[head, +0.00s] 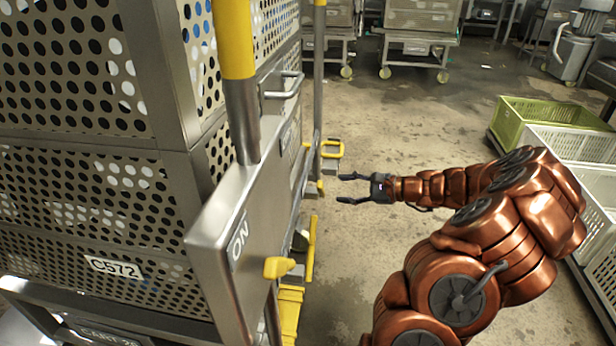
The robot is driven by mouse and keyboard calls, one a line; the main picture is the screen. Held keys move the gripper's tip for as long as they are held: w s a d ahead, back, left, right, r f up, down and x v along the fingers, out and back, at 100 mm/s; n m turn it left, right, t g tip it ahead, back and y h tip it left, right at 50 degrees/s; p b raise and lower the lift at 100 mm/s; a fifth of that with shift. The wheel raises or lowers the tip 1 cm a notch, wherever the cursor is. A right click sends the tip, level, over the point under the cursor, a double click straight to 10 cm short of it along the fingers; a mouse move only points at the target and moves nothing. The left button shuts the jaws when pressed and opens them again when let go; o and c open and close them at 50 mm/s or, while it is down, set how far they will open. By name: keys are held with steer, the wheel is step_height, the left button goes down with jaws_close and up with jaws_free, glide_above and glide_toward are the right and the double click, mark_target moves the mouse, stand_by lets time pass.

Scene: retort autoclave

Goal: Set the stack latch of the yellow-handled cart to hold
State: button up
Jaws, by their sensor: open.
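The cart (95,325) fills the left side, loaded with stacked perforated metal baskets (75,190). Its upright post carries a yellow grip (234,40). A metal panel on the cart's end is marked "ON" (238,240), and a yellow knob (278,267) sticks out beside it. My gripper (345,189) is open and empty, pointing left, just right of the cart's end and a little nearer than the loop handle. It appears apart from the cart. Which yellow part is the stack latch, I cannot tell for sure.
Yellow parts (291,310) project low along the cart's end. Green (545,118) and white (575,143) crates stand on the right, beside my arm. Other wheeled carts (418,40) stand at the back. The floor between is clear, with wet patches.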

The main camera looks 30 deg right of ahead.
mark_target(321, 193)
steer(key=shift+b+x, duration=1.45)
steer(key=shift+x, duration=2.5)
steer(key=shift+d, duration=0.1)
jaws_close()
